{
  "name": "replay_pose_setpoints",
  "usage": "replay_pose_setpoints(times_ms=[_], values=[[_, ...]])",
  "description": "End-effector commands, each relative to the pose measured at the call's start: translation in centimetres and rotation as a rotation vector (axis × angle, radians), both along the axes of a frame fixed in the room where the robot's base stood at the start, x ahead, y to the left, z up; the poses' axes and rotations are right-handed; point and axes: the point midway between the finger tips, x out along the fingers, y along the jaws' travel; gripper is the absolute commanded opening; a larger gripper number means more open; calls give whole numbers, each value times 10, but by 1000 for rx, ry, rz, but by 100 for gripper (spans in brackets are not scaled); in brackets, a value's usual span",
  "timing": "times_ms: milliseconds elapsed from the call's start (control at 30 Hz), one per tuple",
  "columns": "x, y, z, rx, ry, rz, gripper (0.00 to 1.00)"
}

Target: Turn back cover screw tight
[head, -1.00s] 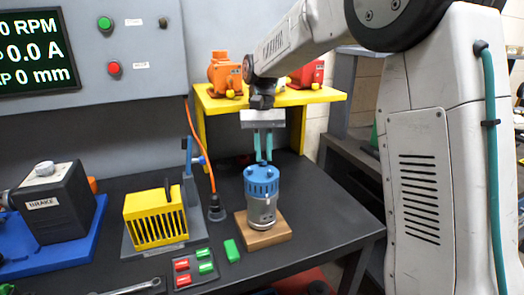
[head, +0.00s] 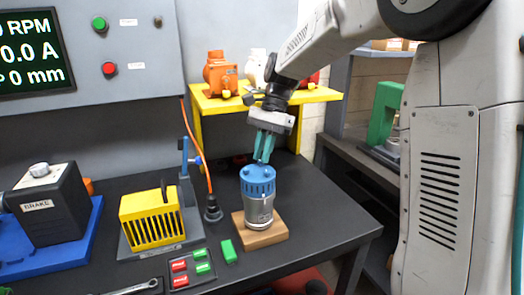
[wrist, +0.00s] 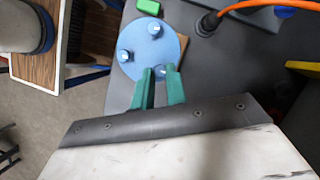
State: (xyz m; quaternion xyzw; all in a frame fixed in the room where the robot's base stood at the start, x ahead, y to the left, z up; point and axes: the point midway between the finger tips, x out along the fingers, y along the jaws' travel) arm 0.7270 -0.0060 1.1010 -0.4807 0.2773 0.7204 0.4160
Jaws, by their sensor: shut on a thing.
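The motor stands upright on a wooden block (head: 262,238). It has a silver body (head: 259,212) and a blue back cover (head: 257,182) on top. In the wrist view the cover (wrist: 145,45) is a round blue disc with screws on it; two show clear of my fingers, one near the top (wrist: 155,29) and one at the left (wrist: 124,57). My gripper (head: 261,160) comes down tilted onto the cover, with its green fingers shut on a back cover screw at the rim. The fingers (wrist: 159,71) mostly hide that screw.
A yellow slotted box (head: 152,218) stands left of the motor, with a panel of red and green buttons (head: 190,267) in front. A green block (head: 228,251) lies beside the wooden block. A yellow shelf (head: 310,97) with motors is behind. An orange cable (head: 195,145) hangs to a socket.

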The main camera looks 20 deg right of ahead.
Motion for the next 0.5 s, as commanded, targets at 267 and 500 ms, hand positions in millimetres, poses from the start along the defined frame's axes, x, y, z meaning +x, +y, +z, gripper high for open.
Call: replay_pose_setpoints(times_ms=[267,500], values=[[0,1,3,2,-6,-53,0],[1,1,3,2,-6,-69,0]])
